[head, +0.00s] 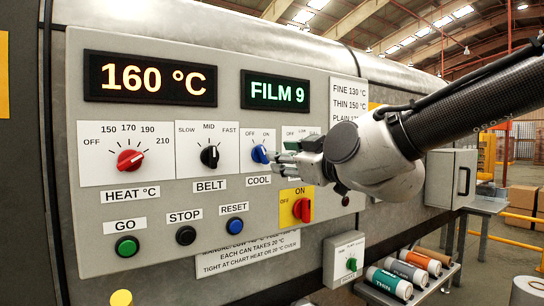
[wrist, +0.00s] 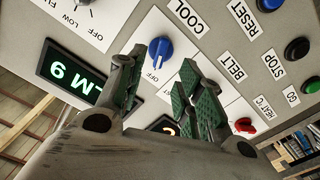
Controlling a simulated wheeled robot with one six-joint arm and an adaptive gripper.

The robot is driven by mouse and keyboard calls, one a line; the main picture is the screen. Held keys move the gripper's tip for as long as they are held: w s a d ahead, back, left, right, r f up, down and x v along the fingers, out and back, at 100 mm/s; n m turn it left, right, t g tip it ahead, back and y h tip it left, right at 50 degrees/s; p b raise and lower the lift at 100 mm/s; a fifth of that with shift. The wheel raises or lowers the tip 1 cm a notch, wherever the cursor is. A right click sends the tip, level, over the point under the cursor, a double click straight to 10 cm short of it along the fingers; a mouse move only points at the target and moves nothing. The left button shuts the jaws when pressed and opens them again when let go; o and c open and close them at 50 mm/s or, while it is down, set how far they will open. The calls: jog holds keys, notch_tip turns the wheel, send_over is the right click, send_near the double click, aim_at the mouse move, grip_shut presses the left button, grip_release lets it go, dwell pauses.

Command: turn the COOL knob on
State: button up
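The blue COOL knob (head: 260,154) is on the grey control panel, under its OFF and ON marks and above the COOL label. Its white pointer line appears turned toward OFF. In the wrist view the knob (wrist: 160,48) shows just beyond the gap between my fingertips, with OFF readable beside it; ON is not readable there. My gripper (head: 283,160) is just right of the knob in the head view, fingers pointing at it. In the wrist view my gripper (wrist: 158,80) is open, its green-padded fingers apart with nothing between them. I cannot see contact with the knob.
The black BELT knob (head: 209,156) and red HEAT knob (head: 130,160) are left of COOL. A red switch on a yellow plate (head: 297,207) and the blue RESET button (head: 233,227) are below. My gripper partly covers a dial marked OFF, LOW, FULL.

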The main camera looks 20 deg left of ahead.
aim_at(265, 155)
jog(key=x, duration=0.7)
jog(key=shift+w+a, duration=0.2)
jog(key=shift+a, duration=0.05)
jog(key=shift+f, duration=0.1)
grip_shut()
